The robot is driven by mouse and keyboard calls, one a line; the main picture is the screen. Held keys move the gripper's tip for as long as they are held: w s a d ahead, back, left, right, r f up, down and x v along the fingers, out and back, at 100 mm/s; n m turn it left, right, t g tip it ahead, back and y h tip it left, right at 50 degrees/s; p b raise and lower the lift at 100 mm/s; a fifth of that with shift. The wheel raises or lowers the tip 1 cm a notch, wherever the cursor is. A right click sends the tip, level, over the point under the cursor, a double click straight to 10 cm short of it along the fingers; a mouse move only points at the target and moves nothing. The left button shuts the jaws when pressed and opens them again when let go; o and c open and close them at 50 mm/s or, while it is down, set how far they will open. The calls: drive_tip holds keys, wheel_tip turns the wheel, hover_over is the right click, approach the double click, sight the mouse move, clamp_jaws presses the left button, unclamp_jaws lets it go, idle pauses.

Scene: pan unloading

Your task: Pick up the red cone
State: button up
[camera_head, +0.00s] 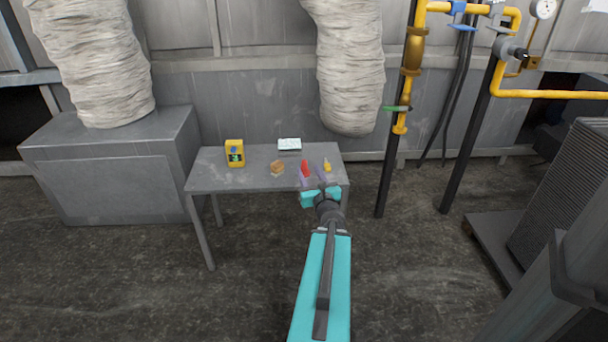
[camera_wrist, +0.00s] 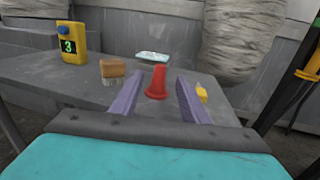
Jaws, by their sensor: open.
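The red cone (camera_wrist: 156,82) stands upright on the grey table (camera_wrist: 60,85). In the wrist view it shows between the two purple fingers of my gripper (camera_wrist: 155,95), a little beyond or level with their tips; I cannot tell the exact depth. My gripper is open and holds nothing. In the head view the red cone (camera_head: 304,168) is near the right part of the table (camera_head: 245,180), just above my gripper (camera_head: 312,185), which partly covers its lower side.
A yellow device (camera_head: 235,153) with a green display stands left on the table. A brown-topped block (camera_head: 277,167), a pale flat box (camera_head: 289,144) and a small yellow object (camera_head: 327,166) lie around the cone. The yellow object is close to the right finger. Yellow pipes (camera_head: 412,60) rise at right.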

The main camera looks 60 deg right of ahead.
sight(305, 165)
drive_tip(key=shift+b+x, duration=1.2)
drive_tip(key=shift+b, duration=2.55)
drive_tip(key=shift+x, duration=1.4)
drive_tip(key=shift+d, duration=0.1)
drive_tip(key=shift+b+x, duration=0.75)
drive_tip(key=shift+x, duration=0.55)
drive_tip(key=shift+b+x, duration=0.3)
drive_tip(key=shift+x, duration=0.95)
drive_tip(key=shift+f, duration=0.15)
clamp_jaws()
